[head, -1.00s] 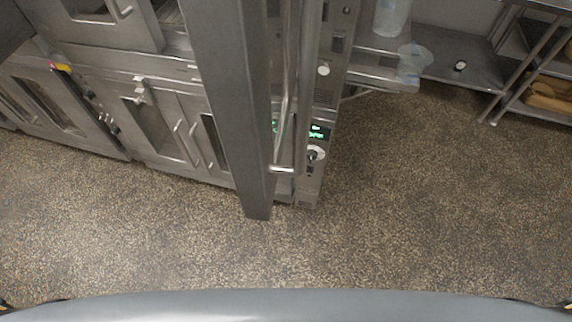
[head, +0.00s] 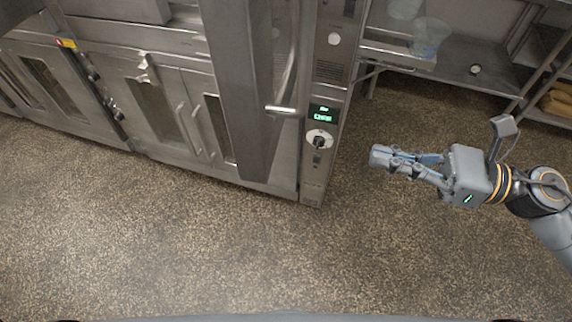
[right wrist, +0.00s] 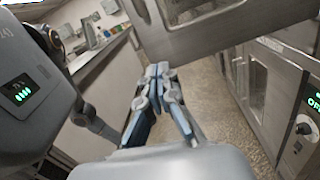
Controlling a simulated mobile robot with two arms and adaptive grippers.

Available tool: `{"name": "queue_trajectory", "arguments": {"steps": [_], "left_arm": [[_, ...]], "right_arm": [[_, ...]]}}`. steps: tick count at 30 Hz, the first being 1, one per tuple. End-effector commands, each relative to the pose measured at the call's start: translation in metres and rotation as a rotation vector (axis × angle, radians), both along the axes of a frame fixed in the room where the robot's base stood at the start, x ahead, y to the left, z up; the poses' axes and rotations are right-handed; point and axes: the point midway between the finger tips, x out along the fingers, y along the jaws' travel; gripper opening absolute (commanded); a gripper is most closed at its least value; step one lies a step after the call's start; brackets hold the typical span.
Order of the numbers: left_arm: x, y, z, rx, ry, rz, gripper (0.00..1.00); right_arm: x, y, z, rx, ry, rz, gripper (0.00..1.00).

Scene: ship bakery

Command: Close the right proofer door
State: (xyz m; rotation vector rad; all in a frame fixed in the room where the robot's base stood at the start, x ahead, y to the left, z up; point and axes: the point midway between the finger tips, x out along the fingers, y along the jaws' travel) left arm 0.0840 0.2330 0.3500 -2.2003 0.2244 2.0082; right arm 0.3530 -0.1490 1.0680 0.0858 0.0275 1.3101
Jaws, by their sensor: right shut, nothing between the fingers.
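The right proofer door (head: 240,80) stands open in the head view, seen nearly edge-on as a tall grey panel jutting toward me. A long upright handle bar (head: 290,65) shows just right of it, beside the control column. In the right wrist view, what looks like the same open door (right wrist: 230,25) crosses the top, with part of its window showing. My right gripper (head: 378,158) is shut and empty, right of the door and apart from it, above the floor. Its fingers (right wrist: 158,72) point toward the door in the wrist view. My left gripper is out of view.
The control column (head: 320,110) has a green display and a dial. Lower cabinet doors (head: 165,105) with handles stand at left. A steel shelf (head: 465,85) is at the back right. The speckled floor (head: 250,250) in front is clear.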

Motion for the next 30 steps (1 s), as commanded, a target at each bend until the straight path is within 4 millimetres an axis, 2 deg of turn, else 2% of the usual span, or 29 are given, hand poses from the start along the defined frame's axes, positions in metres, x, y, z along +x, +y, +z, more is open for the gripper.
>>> {"name": "queue_trajectory", "arguments": {"steps": [2, 5, 11, 17, 30], "left_arm": [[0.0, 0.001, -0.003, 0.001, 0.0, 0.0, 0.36], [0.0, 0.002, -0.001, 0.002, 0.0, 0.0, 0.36], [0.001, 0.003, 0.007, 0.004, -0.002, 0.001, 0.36], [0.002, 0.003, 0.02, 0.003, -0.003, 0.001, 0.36], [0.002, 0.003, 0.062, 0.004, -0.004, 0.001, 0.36]], "right_arm": [[-0.015, 0.009, 0.001, -0.037, -0.055, 0.049, 0.0], [-0.02, 0.014, 0.004, -0.052, -0.079, 0.067, 0.0], [-0.016, 0.03, 0.007, -0.047, -0.078, 0.067, 0.0], [-0.01, 0.054, 0.008, -0.045, -0.076, 0.064, 0.0], [0.003, 0.118, 0.011, -0.042, -0.072, 0.063, 0.0]]}}
